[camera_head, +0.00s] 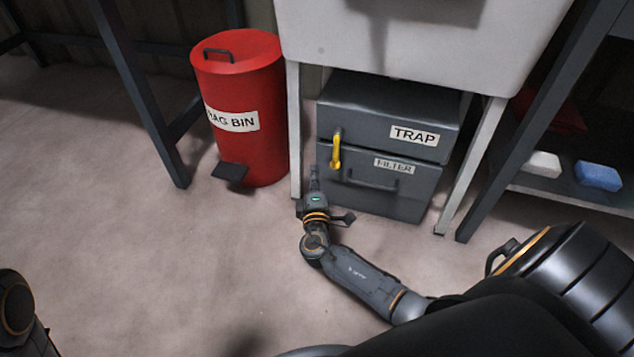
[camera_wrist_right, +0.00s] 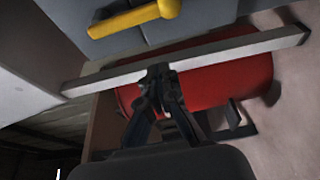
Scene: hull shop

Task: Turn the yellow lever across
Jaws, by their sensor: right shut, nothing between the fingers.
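The yellow lever (camera_head: 336,151) is on the front of a dark grey box labelled TRAP and FILTER (camera_head: 390,145), near its left side. It hangs down, about upright in the head view. In the right wrist view the lever (camera_wrist_right: 135,19) shows at the top, beyond the fingers. My right gripper (camera_head: 314,172) is shut and empty, in front of the box's left edge by the white leg, below and left of the lever. In the right wrist view its fingertips (camera_wrist_right: 158,72) are together, apart from the lever. My left gripper is not in view.
A white leg (camera_head: 294,135) of the sink-like unit (camera_head: 420,40) stands just left of the box. A red bin (camera_head: 245,150) with a pedal (camera_head: 230,172) stands further left. A shelf at right holds a blue sponge (camera_head: 598,175) and a white block (camera_head: 543,164). The floor in front is clear.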

